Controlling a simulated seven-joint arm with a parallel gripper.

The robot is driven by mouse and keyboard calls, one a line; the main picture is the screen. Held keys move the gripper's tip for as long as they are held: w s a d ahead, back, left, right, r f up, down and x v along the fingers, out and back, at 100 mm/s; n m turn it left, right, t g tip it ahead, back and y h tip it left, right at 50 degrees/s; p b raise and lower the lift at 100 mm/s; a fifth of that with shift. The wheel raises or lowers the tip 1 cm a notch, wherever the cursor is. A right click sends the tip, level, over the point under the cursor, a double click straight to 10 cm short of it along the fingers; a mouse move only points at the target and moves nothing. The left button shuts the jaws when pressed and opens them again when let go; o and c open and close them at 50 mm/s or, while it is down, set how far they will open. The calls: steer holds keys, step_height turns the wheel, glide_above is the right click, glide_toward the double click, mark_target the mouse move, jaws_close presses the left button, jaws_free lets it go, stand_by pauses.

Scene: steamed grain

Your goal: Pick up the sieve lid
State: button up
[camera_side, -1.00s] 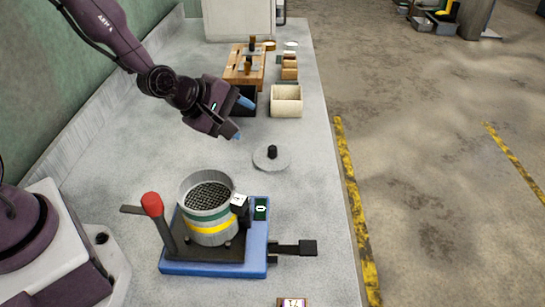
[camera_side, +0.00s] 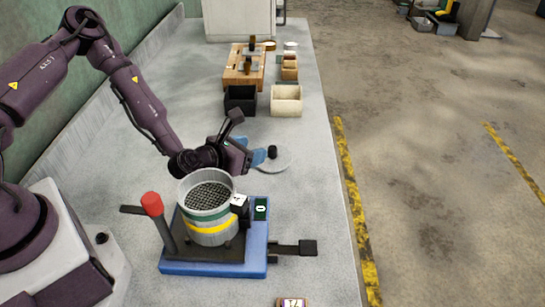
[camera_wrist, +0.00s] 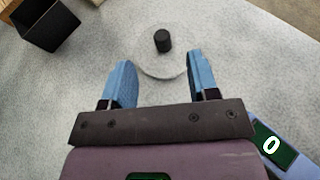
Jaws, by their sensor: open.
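The sieve lid (camera_side: 285,163) is a pale round disc with a black knob, lying flat on the grey bench. It also shows in the wrist view (camera_wrist: 148,62), with its black knob (camera_wrist: 162,40) standing beyond the fingertips. My gripper (camera_side: 262,156) is low beside the lid, on its left in the side view, with blue fingers. In the wrist view my gripper (camera_wrist: 158,65) is open and empty, its two fingers apart with the knob ahead of the gap. The sieve stack (camera_side: 208,215) stands upright on a blue-based machine (camera_side: 215,268), with dark mesh visible inside.
A red-knobbed lever (camera_side: 152,205) rises at the machine's left, and a black handle (camera_side: 295,249) sticks out right. A black bin (camera_side: 240,99), a cream bin (camera_side: 286,100) and a wooden rack (camera_side: 244,68) stand behind. The bench right of the lid is clear to its edge.

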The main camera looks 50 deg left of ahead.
mark_target(272, 147)
steer(key=shift+f+x, duration=0.2)
steer(key=shift+x, duration=1.75)
steer(key=shift+f+x, duration=0.2)
steer(key=shift+x, duration=1.75)
steer(key=shift+s, duration=0.15)
jaws_close()
